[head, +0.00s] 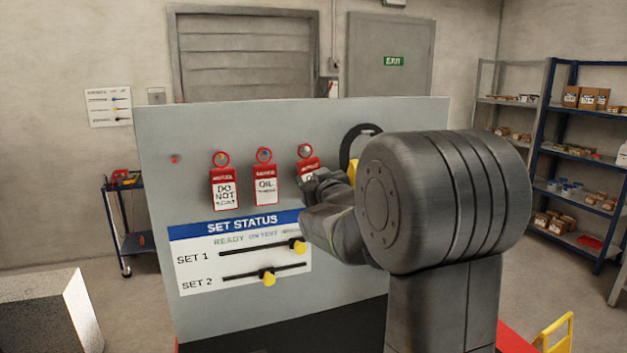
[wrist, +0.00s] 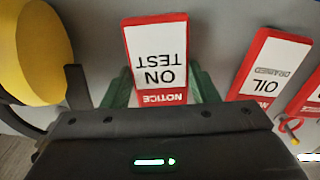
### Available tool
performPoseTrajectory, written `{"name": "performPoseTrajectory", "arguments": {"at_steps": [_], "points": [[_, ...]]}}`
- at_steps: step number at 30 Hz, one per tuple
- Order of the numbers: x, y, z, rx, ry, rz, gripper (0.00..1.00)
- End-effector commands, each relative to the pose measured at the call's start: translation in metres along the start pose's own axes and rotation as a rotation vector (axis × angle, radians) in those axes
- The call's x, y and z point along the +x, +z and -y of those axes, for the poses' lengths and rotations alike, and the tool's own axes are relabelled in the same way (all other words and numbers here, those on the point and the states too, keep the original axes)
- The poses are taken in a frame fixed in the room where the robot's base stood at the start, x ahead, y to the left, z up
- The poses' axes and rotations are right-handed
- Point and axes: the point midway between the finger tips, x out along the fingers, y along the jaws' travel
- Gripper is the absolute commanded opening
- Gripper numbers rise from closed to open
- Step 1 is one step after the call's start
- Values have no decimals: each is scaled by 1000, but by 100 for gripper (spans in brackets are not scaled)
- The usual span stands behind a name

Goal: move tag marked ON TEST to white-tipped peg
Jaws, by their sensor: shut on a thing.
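The red-and-white ON TEST tag (wrist: 158,58) sits between the green fingers of my gripper (wrist: 163,86) in the wrist view, its lettering upside down there. In the head view my gripper (head: 318,182) is at the panel's third tag from the left, the ON TEST tag (head: 308,166), and covers its lower part. The tag's red ring is at a peg there; whether it is still around the peg I cannot tell. I cannot make out a white tip on any peg.
The DO NOT tag (head: 224,189) and the OIL DRAINED tag (head: 265,185) hang to the left on the grey panel (head: 370,112). A yellow round part (wrist: 38,52) is close beside my gripper. The SET STATUS board (head: 240,250) with yellow sliders is below.

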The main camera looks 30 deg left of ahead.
Motion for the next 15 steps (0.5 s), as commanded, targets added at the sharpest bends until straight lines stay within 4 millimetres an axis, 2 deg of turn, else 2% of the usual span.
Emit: {"name": "performPoseTrajectory", "arguments": {"at_steps": [6, 7, 10, 11, 15], "points": [[0, 0, 0, 0, 0, 0, 32], [0, 0, 0, 0, 0, 0, 56], [0, 0, 0, 0, 0, 0, 75], [0, 0, 0, 0, 0, 0, 79], [0, 0, 0, 0, 0, 0, 79]]}}
